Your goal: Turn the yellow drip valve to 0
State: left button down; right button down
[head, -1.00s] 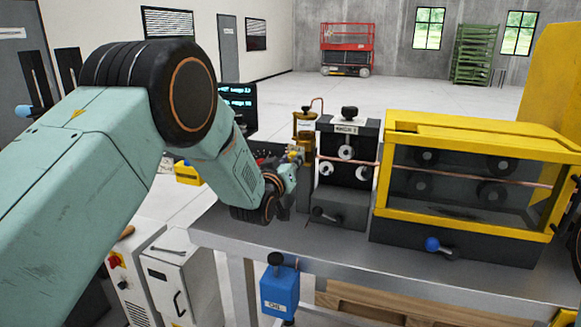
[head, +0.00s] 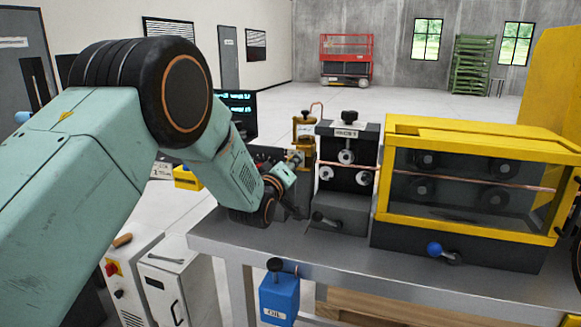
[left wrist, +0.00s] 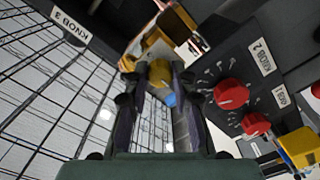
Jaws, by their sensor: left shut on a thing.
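The yellow drip valve (left wrist: 160,73) is a round knob between the fingertips of my left gripper (left wrist: 152,78) in the left wrist view. The left gripper is shut on it, one finger on each side. A small blue part shows just below the knob. In the head view the left gripper (head: 284,178) is at the left end of the bench machine, beside a brass oiler (head: 304,128); the valve is hard to make out there. The scale around the valve cannot be read. My right gripper is not in view.
Two red knobs (left wrist: 232,94) (left wrist: 256,124) sit on a dark panel right of the gripper in the left wrist view. A dark roller unit (head: 344,180) and a yellow-framed guard box (head: 470,122) stand on the bench (head: 350,262). A blue oil box (head: 279,296) hangs at its front.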

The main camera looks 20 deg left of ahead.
pick_arm(q)
jog(key=shift+r, duration=0.2)
jog(key=c, duration=1.1)
grip_release()
jog(key=shift+f, duration=0.15)
jog(key=s, duration=1.2)
jog(key=shift+a, duration=0.2)
